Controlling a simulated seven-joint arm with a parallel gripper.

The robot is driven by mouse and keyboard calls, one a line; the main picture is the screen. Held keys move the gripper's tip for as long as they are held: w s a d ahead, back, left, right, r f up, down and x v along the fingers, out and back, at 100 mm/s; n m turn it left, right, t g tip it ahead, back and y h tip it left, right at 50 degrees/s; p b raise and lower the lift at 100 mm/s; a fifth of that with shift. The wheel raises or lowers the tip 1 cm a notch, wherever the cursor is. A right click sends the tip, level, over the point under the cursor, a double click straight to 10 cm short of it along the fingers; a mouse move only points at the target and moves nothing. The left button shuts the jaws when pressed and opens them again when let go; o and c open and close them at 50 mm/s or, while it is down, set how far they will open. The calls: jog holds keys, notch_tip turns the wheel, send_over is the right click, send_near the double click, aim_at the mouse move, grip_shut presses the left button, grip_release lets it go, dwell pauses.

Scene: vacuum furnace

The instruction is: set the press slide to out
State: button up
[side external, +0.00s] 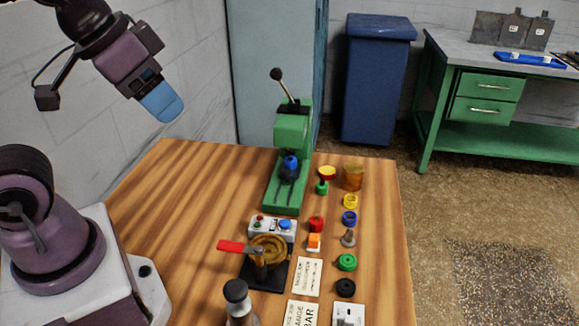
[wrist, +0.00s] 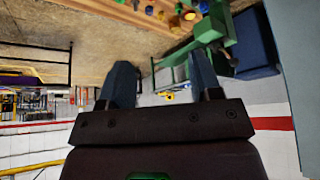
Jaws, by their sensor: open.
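The green press (side external: 292,135) stands upright at the back of the wooden table, with its black-knobbed lever (side external: 284,85) raised up and to the left. A dark slide part with a blue piece (side external: 290,167) sits low on its base; I cannot tell its position for sure. My gripper (side external: 163,104) is raised in the air to the left of the press, well apart from it. In the wrist view my gripper (wrist: 163,82) has its two fingers spread with nothing between them. The press (wrist: 212,30) shows there tilted, beyond the right finger.
A control box (side external: 272,227), a brass valve with a red handle (side external: 266,252) and a black-capped bottle (side external: 238,298) stand before the press. Several small coloured parts (side external: 347,262) and an amber cup (side external: 352,177) line the right side. The table's left part (side external: 185,200) is clear.

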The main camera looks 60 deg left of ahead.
jog(key=shift+c, duration=0.9)
jog(key=t, duration=0.3)
send_near(285, 171)
jog(key=x, duration=0.9)
jog(key=shift+w+f, duration=0.25)
